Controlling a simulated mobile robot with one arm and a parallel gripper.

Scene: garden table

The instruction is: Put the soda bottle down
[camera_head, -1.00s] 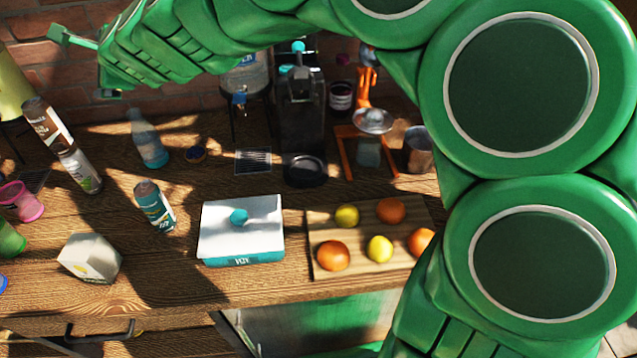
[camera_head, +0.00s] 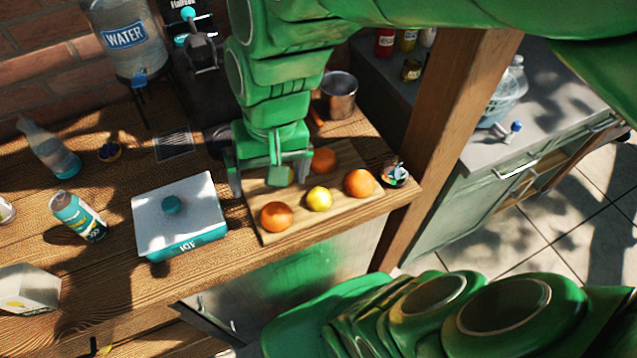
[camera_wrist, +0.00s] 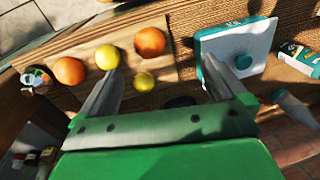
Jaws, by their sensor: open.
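A clear bottle with a teal lower part (camera_head: 48,148), which looks most like the soda bottle, stands on the wooden table at the left in the head view. It also shows at the right edge of the wrist view (camera_wrist: 294,108). My gripper (camera_head: 268,185) is well to its right, above the cutting board (camera_head: 250,207). The fingers are spread apart in the wrist view (camera_wrist: 160,90), with nothing held between them. A yellow fruit (camera_head: 279,176) lies partly hidden behind my gripper.
A white-and-teal box (camera_head: 178,207) stands left of the board. A teal can (camera_head: 78,216) and a white carton (camera_head: 28,290) are farther left. Oranges (camera_head: 276,216) lie on the board. A small colourful object (camera_head: 396,173) stands near a wooden post (camera_head: 450,130).

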